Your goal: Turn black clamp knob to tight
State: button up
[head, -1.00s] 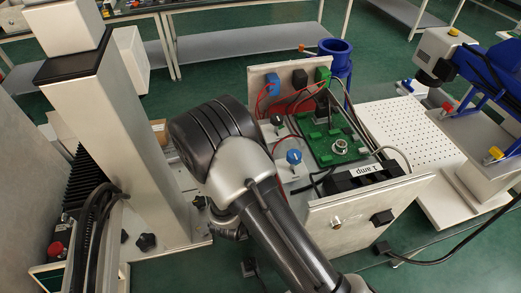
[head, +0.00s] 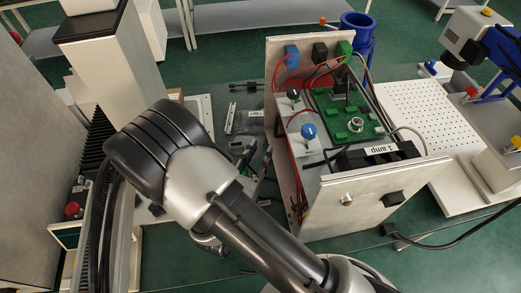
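A black knob (head: 156,210) shows partly at the foot of the pale column (head: 112,70), just under my arm's black ribbed joint. Much of the column's foot is hidden behind my arm, and I cannot tell whether this is the clamp knob or how tight it is. My arm crosses the lower middle of the head view. My gripper cannot be made out. A small dark and silver part shows below the arm, but I cannot tell what it is.
An open electronics box (head: 345,205) with a blue knob (head: 308,131), a green board (head: 352,122) and wires stands right of my arm. A white perforated plate (head: 415,115) lies beyond it. A red button (head: 72,209) is at the left.

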aim_at(293, 92)
jog(key=k, duration=1)
